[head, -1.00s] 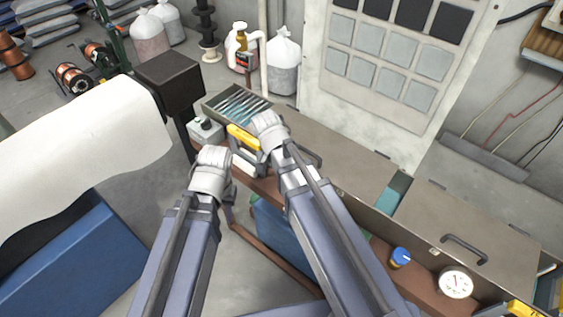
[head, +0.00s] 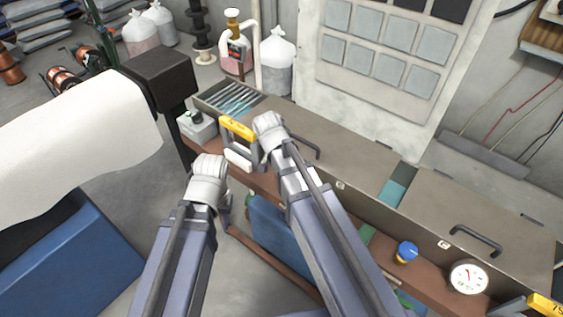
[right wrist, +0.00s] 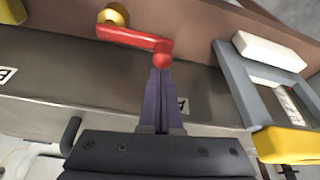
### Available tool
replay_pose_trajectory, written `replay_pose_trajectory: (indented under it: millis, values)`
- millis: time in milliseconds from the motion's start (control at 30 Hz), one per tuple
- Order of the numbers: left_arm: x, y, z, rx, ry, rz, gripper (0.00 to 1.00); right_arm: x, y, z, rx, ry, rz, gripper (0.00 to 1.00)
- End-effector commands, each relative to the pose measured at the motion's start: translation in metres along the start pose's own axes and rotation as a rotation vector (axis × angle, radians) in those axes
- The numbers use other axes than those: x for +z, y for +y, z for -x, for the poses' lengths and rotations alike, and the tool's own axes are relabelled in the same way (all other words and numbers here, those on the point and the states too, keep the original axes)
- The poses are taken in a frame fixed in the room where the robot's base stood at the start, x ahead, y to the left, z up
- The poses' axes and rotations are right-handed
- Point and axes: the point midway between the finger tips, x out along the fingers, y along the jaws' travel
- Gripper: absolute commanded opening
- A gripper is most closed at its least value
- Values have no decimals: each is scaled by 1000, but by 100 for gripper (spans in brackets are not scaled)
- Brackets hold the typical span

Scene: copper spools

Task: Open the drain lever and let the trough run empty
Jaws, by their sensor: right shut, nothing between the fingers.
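The long metal trough (head: 350,165) runs diagonally along the wall, with lids on top. Teal liquid (head: 393,192) shows in a gap between lids. The red drain lever (right wrist: 135,38) shows in the right wrist view, with a brass pivot and rounded red end, against a brown beam. My right gripper (right wrist: 161,70) is shut and empty, its tips right at the lever's rounded end; I cannot tell if they touch. In the head view its fingers are hidden behind its wrist. My left gripper (head: 225,203) hangs left of the trough's front, mostly hidden behind its wrist.
A yellow-topped grey frame (head: 238,128) stands close beside my right gripper; it also shows in the right wrist view (right wrist: 288,145). A blue knob (head: 407,250) and a round gauge (head: 468,278) sit along the trough's front. A blue block (head: 70,250) stands at left.

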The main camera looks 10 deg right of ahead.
Motion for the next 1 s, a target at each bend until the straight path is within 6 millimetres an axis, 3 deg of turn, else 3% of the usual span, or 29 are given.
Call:
replay_pose_trajectory:
  millis: [667, 1000]
  values:
    - [0, 0, 0, 0, 0, 0, 34, 8, -3, 3, -38, -1, 106, 0]
    - [0, 0, 0, 0, 0, 0, 34, 19, -4, 7, -94, -1, 265, 0]
